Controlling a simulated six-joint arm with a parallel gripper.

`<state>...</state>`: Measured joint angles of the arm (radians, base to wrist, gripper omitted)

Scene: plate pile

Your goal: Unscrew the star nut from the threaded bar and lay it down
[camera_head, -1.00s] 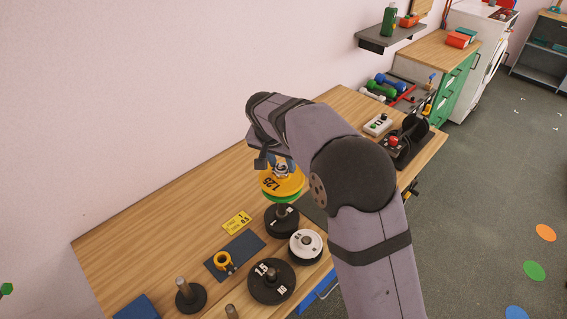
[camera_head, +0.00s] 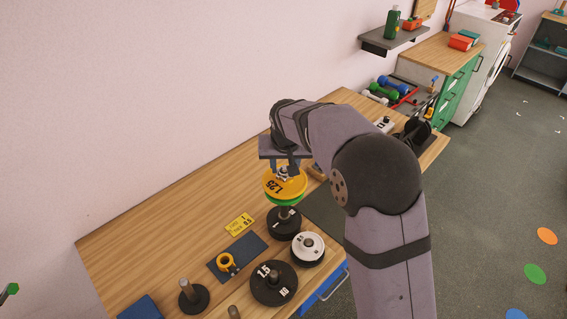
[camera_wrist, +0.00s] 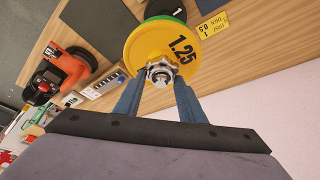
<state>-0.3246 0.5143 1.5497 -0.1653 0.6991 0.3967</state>
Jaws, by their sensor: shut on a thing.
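The silver star nut (camera_wrist: 160,74) sits on the threaded bar's end (camera_wrist: 159,78), against the face of a yellow 1.25 plate (camera_wrist: 140,48). My gripper (camera_wrist: 160,88) has one finger on each side of the nut and is shut on it. In the head view my gripper (camera_head: 283,168) comes down over the nut (camera_head: 283,174) from above. The yellow plate (camera_head: 280,187) lies over a green plate (camera_head: 287,202). The rest of the bar is mostly hidden by the plates.
Black plates (camera_head: 284,222) (camera_head: 273,283) and a white plate (camera_head: 308,246) stand near the front edge. A dark blue mat (camera_head: 237,258) holds a yellow collar (camera_head: 226,261). A yellow card (camera_head: 239,224) lies beside it. The wooden table (camera_head: 180,210) is clear at left.

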